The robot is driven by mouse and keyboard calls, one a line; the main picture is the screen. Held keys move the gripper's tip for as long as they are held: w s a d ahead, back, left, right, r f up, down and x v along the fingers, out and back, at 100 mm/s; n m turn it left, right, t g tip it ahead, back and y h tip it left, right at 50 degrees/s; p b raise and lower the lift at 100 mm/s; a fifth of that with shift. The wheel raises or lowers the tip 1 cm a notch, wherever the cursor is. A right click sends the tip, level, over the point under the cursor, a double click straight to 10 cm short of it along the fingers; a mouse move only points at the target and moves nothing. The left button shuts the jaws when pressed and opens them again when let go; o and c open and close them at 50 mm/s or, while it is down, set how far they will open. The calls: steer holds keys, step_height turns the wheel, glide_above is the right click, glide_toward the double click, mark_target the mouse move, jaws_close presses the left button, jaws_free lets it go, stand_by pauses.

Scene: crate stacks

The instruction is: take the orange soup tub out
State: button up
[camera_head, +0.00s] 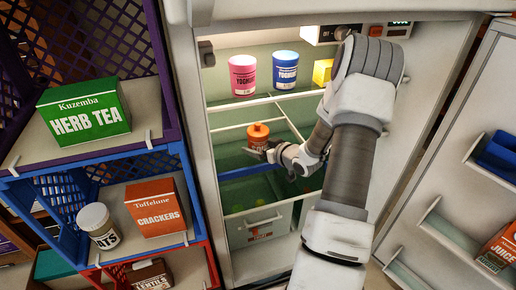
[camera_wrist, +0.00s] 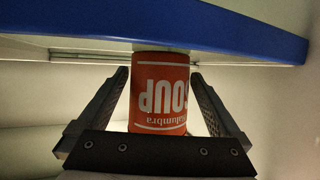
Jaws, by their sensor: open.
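The orange soup tub (camera_head: 257,130) stands inside the open fridge, below the yoghurt tubs. My gripper (camera_head: 268,153) reaches into the fridge at the tub's lower right and hides part of it. In the wrist view the soup tub (camera_wrist: 160,95) appears upside down, with its white SOUP lettering facing the camera. My gripper is open, with one dark finger on each side of the tub. Gaps show between the fingers and the tub. The tub's end nearest the gripper base is hidden.
A pink yoghurt tub (camera_head: 243,76), a blue yoghurt tub (camera_head: 285,70) and a yellow box (camera_head: 322,72) stand on the shelf above. A drawer (camera_head: 256,226) lies below. The open fridge door (camera_head: 455,170) is at right, stacked crates (camera_head: 140,148) at left.

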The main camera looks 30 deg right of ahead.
mark_target(260, 128)
steer(key=shift+w+f, duration=0.25)
steer(key=shift+w, duration=0.35)
steer(key=c, duration=1.4)
steer(key=shift+r, duration=0.15)
steer(key=shift+d+r+p, duration=0.2)
steer(key=shift+r+p, duration=0.35)
step_height(260, 128, up, 6)
steer(key=shift+p, duration=1.2)
steer(key=s+d+p, duration=0.1)
steer(key=d, duration=0.5)
steer(key=s+d+p, duration=0.1)
steer(key=s+d, duration=0.1)
steer(key=d, duration=0.4)
steer(key=s+d+p, duration=0.2)
steer(key=d, duration=0.5)
steer(key=shift+f, duration=0.15)
steer(key=shift+s, duration=0.1)
